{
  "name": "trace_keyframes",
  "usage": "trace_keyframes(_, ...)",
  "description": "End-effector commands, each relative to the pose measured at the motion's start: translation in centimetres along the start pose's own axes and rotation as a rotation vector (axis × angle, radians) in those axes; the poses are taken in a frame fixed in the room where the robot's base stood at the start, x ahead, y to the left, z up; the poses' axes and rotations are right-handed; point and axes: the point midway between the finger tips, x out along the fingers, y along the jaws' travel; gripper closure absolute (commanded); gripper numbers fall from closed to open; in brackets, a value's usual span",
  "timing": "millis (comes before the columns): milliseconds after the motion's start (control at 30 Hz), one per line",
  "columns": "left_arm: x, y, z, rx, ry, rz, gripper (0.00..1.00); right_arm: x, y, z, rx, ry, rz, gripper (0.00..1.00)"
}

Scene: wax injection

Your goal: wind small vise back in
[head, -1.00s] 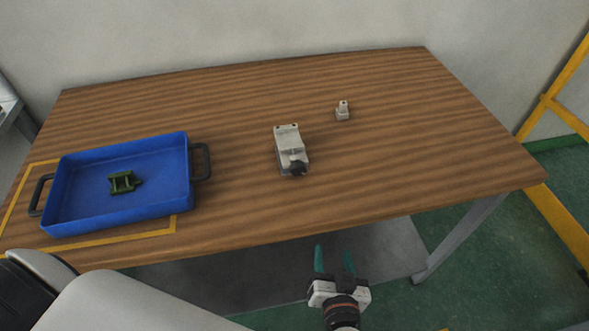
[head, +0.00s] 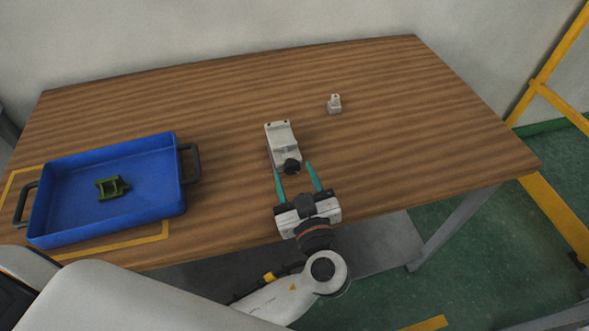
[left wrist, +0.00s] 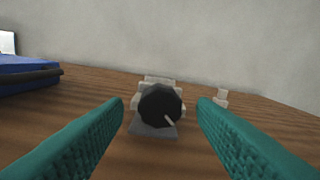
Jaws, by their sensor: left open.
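The small vise (head: 281,143) is a pale grey block on the wooden table, near the middle, with a dark round knob (head: 292,166) at its near end. In the left wrist view the knob (left wrist: 160,105) faces me with a light pointer mark, and the vise body (left wrist: 153,128) shows behind and below it. My left gripper (head: 297,168) is open, its teal fingers pointing at the vise. The fingertips are on either side of the knob in the picture; I cannot tell whether they reach it, but I see no contact. My right gripper is not in view.
A blue tray (head: 50,200) with a green part (head: 112,187) in it stands at the left, inside a yellow outline. A small pale fitting (head: 334,104) stands to the right behind the vise. The table's right side is clear.

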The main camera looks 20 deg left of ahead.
Motion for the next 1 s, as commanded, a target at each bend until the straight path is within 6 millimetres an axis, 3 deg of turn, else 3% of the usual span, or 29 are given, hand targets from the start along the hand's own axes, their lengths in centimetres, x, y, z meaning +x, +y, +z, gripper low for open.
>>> trace_keyframes(400,1.09,0.01,-0.03,-0.001,0.001,0.0,0.48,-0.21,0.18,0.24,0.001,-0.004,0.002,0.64)
trace_keyframes(467,1.08,0.01,-0.03,0.0,0.001,0.0,0.55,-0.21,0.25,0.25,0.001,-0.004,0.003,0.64)
trace_keyframes(700,1.06,0.02,-0.03,0.0,0.001,0.0,0.93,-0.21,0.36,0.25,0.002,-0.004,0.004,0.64)
trace_keyframes(1000,1.04,0.03,-0.09,0.047,0.001,0.001,0.93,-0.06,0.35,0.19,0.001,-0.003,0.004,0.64)
